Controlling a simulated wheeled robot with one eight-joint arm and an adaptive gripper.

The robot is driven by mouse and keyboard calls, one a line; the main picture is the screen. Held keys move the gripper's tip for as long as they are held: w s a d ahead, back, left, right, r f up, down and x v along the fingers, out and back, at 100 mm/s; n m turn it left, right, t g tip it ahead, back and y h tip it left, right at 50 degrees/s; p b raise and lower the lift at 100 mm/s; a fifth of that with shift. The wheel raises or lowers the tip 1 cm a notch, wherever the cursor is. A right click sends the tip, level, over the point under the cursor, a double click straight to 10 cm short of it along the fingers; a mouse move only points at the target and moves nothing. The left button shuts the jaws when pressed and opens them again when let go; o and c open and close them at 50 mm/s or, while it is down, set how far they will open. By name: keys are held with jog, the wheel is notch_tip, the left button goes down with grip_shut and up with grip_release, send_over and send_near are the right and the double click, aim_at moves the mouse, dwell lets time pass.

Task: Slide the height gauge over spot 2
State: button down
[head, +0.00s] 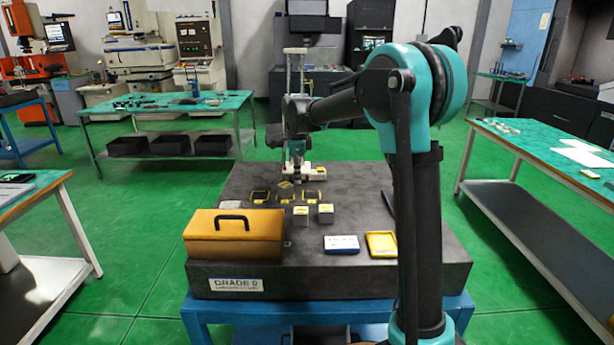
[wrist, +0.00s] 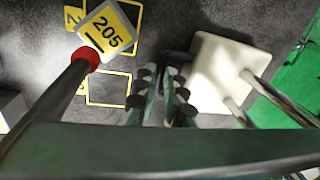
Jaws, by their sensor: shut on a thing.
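The height gauge stands at the back of the dark granite plate, with a white base (head: 318,170) and tall twin column (head: 295,62). In the wrist view its white base (wrist: 228,72) and steel posts are right of my gripper (wrist: 163,88). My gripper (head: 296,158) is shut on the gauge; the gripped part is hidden. A dark rod with a red ball tip (wrist: 90,56) lies left of the fingers. A block marked 205 (wrist: 106,30) partly covers a yellow outlined spot (wrist: 137,10), whose label looks like 2. Another yellow outline (wrist: 108,104) lies below it, empty.
Two small blocks (head: 300,215) (head: 326,214) stand in front of the outlines. An orange case (head: 225,245), a blue-white box (head: 341,245) and a yellow tray (head: 381,232) sit along the plate's front. The green floor shows beyond the plate's edge (wrist: 300,100).

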jog(key=shift+a, duration=0.1)
jog(key=c, duration=1.6)
grip_release()
jog(key=shift+r, duration=0.1)
notch_tip(320, 180, up, 12)
jog(key=s, duration=0.2)
jog(key=shift+f, duration=0.2)
jog(key=shift+s, duration=0.1)
